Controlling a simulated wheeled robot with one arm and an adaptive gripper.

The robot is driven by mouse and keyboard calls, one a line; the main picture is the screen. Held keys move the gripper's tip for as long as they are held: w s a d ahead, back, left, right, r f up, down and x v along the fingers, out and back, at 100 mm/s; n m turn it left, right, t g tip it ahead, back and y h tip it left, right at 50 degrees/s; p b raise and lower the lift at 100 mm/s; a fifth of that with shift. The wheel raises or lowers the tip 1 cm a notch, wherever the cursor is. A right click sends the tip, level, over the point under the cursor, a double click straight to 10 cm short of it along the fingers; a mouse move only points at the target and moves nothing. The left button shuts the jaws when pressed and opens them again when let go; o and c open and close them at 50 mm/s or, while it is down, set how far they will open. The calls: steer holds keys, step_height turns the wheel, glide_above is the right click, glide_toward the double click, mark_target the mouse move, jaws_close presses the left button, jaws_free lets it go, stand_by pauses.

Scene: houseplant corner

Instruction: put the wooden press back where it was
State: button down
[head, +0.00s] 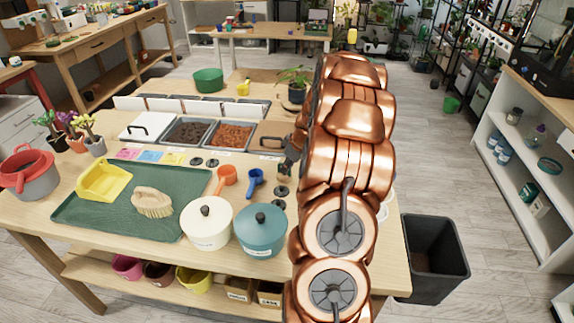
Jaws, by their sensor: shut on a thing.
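My gripper (289,160) is dark and small in the head view, at the left edge of my copper arm, over the right part of the wooden worktable (236,173). It is shut on the wooden press, of which little can be made out. The arm hides much of that area. Small dark round pieces (281,190) lie on the table just below the gripper. Two more dark round pieces (197,161) lie further left, below the soil trays. I cannot tell whether the press touches the table.
A green tray (115,222) holds a yellow scoop (104,180) and a brush (153,202). A cream pot (207,222) and a teal pot (262,231) stand at the front. Orange (227,175) and blue (255,179) scoops lie near the gripper. A black bin (437,258) stands right.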

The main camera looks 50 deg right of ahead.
steer(key=shift+f, duration=0.15)
steer(key=c, duration=1.2)
jaws_free()
steer(key=a+b+v, duration=0.1)
steer(key=b+v, duration=0.2)
steer(key=v, duration=0.9)
steer(key=a+r+g+y, duration=0.1)
steer(key=a+r+g, duration=0.1)
steer(key=a, duration=1.6)
steer(key=s+a+f+m+g, duration=0.1)
steer(key=s+a+g, duration=0.2)
steer(key=s+a, duration=1.15)
steer(key=shift+m+g+h, duration=0.7)
steer(key=shift+h, duration=0.2)
steer(key=s+a, duration=0.1)
steer(key=s, duration=0.2)
steer(key=s+a+f, duration=0.1)
steer(key=s+a, duration=0.1)
steer(key=s, duration=0.1)
steer(key=s+a+f, duration=0.1)
steer(key=s+a, duration=0.1)
steer(key=s, duration=0.2)
steer(key=shift+a+f, duration=0.15)
